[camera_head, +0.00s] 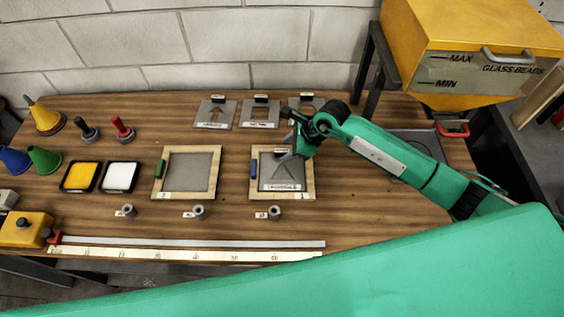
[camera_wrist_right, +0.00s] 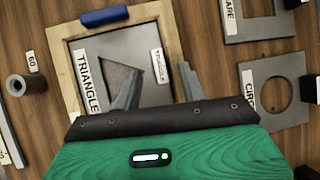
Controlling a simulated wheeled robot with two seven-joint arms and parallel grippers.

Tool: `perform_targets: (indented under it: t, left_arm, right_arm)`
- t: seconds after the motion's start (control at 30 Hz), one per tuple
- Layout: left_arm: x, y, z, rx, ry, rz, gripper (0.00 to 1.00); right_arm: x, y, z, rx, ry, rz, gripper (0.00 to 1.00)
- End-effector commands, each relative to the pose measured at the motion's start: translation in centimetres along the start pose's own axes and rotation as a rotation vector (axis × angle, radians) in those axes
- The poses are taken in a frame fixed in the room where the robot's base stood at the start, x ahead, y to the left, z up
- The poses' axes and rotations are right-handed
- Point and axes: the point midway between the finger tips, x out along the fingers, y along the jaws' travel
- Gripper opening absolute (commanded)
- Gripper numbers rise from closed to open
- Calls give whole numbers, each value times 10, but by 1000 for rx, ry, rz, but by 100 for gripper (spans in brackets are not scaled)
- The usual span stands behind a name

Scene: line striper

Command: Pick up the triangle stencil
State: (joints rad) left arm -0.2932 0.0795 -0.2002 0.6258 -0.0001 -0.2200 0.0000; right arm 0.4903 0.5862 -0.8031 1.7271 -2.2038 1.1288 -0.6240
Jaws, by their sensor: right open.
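The grey triangle stencil (camera_head: 281,183) lies in the right wooden-framed panel (camera_head: 308,188) on the workbench. In the right wrist view the stencil (camera_wrist_right: 136,58) shows its triangular cutout, a large TRIANGLE label at its left and a small labelled tab (camera_wrist_right: 159,66). My right gripper (camera_head: 294,150) is over the far part of the stencil and hides some of it. In the wrist view its two fingers (camera_wrist_right: 159,87) are spread apart, with the tab between them in the picture and nothing held. Whether the fingers touch the stencil cannot be told. My left gripper is not in view.
Behind the panel stand the arrow stencil (camera_head: 202,120), the square stencil (camera_head: 246,119) and the partly hidden circle stencil (camera_wrist_right: 292,68). A second framed panel (camera_head: 212,188) lies to the left. A yellow glass-beads hopper (camera_head: 440,30) stands at the back right. Nozzles (camera_head: 275,212) line the front.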

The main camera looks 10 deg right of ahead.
Motion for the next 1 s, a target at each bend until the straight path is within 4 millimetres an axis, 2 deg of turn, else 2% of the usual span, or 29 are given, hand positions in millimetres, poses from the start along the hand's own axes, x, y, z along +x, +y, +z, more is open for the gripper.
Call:
perform_targets:
  t: [0.2, 0.4, 0.43, 0.63, 1.0]
  left_arm:
    - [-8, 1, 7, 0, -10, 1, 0]
    - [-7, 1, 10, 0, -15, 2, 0]
    - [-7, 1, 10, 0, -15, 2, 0]
    - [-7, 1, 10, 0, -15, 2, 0]
    - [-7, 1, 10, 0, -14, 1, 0]
  right_arm:
    - [17, 0, 0, 0, 0, 1, 42]
    - [18, 0, 0, -1, 0, 0, 42]
    - [18, 0, 0, -1, 0, 0, 40]
    - [17, 0, 0, 0, 0, 0, 1]
    - [17, 0, 0, -1, -1, 0, 0]
